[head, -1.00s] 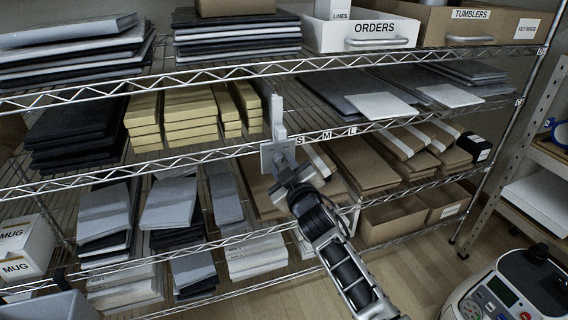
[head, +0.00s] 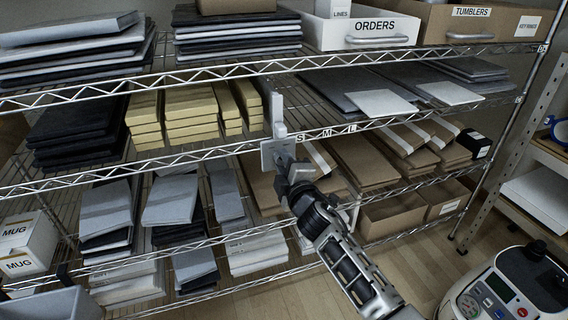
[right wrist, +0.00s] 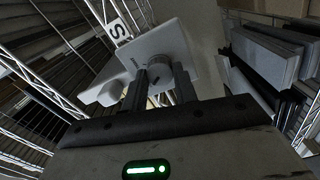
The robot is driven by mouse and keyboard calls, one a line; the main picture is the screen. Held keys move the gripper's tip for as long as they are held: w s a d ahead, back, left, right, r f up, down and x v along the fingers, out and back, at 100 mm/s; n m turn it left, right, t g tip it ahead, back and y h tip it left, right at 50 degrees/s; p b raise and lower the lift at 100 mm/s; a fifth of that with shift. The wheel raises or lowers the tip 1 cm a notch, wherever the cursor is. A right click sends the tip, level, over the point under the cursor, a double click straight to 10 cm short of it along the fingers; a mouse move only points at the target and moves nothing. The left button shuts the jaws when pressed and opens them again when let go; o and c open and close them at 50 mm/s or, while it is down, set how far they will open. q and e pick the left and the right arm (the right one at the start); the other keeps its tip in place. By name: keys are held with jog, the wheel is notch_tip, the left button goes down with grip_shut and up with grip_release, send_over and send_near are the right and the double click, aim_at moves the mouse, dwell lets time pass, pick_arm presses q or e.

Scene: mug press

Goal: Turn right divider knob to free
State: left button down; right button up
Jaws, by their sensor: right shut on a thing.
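The divider (head: 277,112) is a pale grey upright plate at the front edge of the middle shelf, just left of the S label. Its light bracket plate (head: 270,152) also shows in the right wrist view (right wrist: 184,38). My right gripper (head: 284,168) is at this bracket. In the right wrist view its two dark fingers (right wrist: 160,85) are shut on a round grey knob (right wrist: 160,68), one on each side. A second round knob (right wrist: 110,93) sits to the left on the bracket, clear of the fingers. My left gripper is not in view.
Yellow boxes (head: 192,112) stand left of the divider, and brown flat packs (head: 362,160) lie to its right. Grey stacks (head: 168,200) fill the shelf below. A machine with a keypad (head: 500,290) stands at bottom right.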

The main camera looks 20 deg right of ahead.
jog(key=shift+n, duration=0.3)
jog(key=o, duration=1)
jog(key=shift+c, duration=0.2)
pick_arm(q)
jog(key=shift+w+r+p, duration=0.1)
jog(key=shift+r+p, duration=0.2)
jog(key=shift+p, duration=0.2)
pick_arm(e)
jog(key=s, duration=1.6)
jog(key=shift+d, duration=0.25)
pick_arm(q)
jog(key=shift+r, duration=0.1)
pick_arm(e)
jog(key=shift+s, duration=0.1)
